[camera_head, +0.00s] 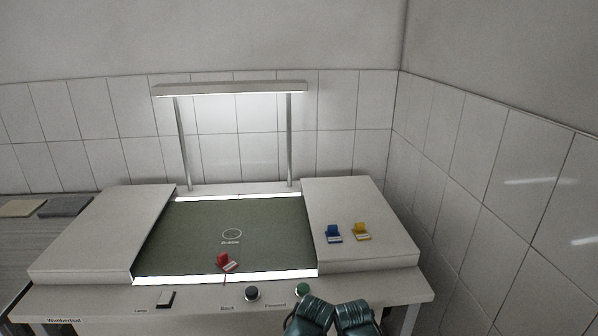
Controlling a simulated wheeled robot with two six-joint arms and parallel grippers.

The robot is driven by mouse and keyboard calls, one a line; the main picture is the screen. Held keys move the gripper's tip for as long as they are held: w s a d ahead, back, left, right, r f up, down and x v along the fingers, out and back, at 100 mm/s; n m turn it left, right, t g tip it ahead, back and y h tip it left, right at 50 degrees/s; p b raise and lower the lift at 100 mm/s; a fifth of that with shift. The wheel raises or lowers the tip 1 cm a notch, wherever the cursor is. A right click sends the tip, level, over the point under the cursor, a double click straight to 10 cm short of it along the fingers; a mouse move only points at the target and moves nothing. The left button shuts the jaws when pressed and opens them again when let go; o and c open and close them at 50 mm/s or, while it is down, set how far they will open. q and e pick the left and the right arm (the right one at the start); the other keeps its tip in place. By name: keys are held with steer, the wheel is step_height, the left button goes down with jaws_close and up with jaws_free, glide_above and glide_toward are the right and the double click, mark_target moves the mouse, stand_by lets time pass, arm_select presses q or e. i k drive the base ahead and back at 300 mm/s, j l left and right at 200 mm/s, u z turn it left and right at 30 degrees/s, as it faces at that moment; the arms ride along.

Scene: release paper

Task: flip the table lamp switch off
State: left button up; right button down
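The table lamp (230,89) is a white bar on two posts behind the table, and the wall below it is brightly lit. The lamp switch (165,299) is a small white and black rocker on the table's front strip at the left, with a label beside it that seems to read "Lamp". My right gripper (333,305) shows as two dark green finger parts at the bottom edge, just below the green button and well to the right of the switch. Its fingertips are hard to make out, and it holds nothing visible. My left gripper is not in view.
A black knob (252,293) and a green button (302,289) sit on the front strip. A red clip-like piece (226,262) lies on the green mat (190,235). Blue (333,233) and yellow (361,231) pieces lie on the right raised block (345,200). Tiled walls close the back and right.

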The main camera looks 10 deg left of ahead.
mark_target(166, 297)
steer(key=u, duration=1.35)
